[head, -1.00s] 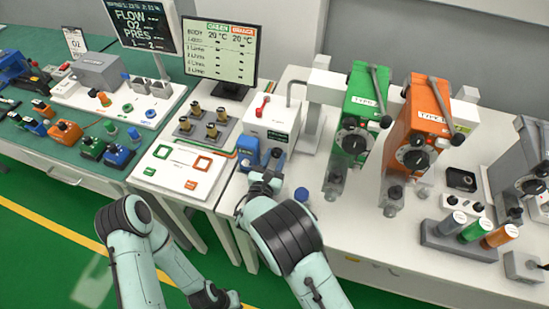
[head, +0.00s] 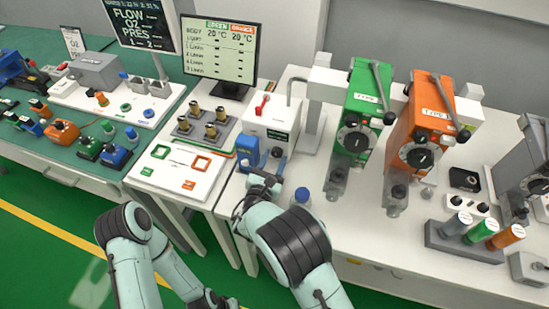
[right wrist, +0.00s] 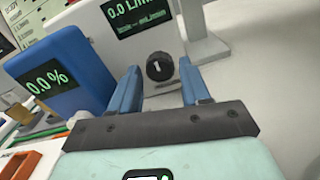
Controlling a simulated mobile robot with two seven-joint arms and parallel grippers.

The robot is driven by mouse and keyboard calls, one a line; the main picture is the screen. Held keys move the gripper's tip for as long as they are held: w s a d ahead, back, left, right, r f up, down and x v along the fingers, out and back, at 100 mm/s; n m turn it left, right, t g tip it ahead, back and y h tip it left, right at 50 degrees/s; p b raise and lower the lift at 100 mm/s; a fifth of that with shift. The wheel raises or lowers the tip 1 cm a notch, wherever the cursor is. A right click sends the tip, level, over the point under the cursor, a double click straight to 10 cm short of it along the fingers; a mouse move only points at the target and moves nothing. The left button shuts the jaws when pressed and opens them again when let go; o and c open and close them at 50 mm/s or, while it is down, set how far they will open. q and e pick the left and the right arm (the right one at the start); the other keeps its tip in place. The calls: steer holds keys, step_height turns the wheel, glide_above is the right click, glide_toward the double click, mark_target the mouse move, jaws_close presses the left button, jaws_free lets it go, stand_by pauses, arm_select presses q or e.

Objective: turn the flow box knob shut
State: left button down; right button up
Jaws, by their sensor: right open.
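The flow box (head: 272,122) is a white box with a red lever on top, standing near the left end of the white bench. In the right wrist view, its dark display (right wrist: 137,16) reads 0.0 L/min. Its black round knob (right wrist: 159,66) has a white pointer mark that looks near upright. My right gripper (right wrist: 158,82) is open, with its two blue fingers on either side of the knob in that view. I cannot tell whether they touch it. In the head view, my right gripper (head: 268,166) is in front of the box. My left gripper is out of view.
A blue meter (right wrist: 54,72) reading 0.0 % stands just left of the flow box. Green (head: 361,115) and orange (head: 423,120) vaporizers stand farther right. A monitor (head: 219,53) is behind.

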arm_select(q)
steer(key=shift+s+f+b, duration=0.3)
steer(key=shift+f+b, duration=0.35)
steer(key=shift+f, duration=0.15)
arm_select(e)
steer(key=v, duration=1.2)
steer(key=shift+s, duration=0.15)
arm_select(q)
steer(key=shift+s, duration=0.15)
arm_select(e)
steer(key=shift+a, duration=0.1)
